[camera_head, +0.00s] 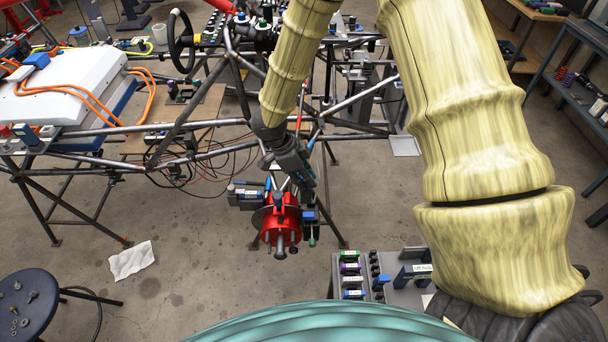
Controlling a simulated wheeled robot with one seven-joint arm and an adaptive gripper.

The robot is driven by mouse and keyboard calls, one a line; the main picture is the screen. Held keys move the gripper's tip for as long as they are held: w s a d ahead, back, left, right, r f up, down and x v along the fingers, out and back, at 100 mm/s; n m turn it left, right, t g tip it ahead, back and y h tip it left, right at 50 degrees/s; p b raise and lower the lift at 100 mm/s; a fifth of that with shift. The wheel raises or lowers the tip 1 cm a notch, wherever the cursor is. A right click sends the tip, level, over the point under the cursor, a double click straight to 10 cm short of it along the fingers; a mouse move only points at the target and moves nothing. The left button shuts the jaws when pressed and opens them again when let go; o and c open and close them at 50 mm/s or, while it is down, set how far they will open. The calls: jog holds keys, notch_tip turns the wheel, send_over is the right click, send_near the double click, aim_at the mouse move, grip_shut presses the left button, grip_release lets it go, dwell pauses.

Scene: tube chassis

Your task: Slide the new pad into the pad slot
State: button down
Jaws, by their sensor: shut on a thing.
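My gripper (306,186) is dark grey and reaches down at the middle of the view, just above and to the right of the red brake assembly (281,218). It is shut on the new pad, which is too small and too covered by the fingers to make out. A dark piece with a blue part (309,215) shows just below the fingertips, at the right side of the red assembly. The pad slot cannot be made out from here, and I cannot tell how the pad sits relative to it.
The tube chassis (350,98) stands around and behind my gripper, with loose cables on its left. A grey tray (398,290) with labelled parts is at the lower right. A round stool (28,305) and a white cloth (131,260) are at the left. The floor between is clear.

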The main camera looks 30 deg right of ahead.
jog(key=shift+s+d+f+b, duration=0.25)
jog(key=shift+f+b, duration=0.1)
jog(key=shift+b, duration=0.05)
jog(key=shift+d+f+b, duration=0.1)
jog(key=shift+f+b, duration=1.35)
jog(key=shift+f, duration=0.05)
jog(key=shift+p, duration=1.05)
jog(key=shift+f+b, duration=0.75)
jog(key=shift+f, duration=1.3)
jog(key=shift+p, duration=0.95)
dwell(1.2)
jog(key=shift+f, duration=0.5)
dwell(0.3)
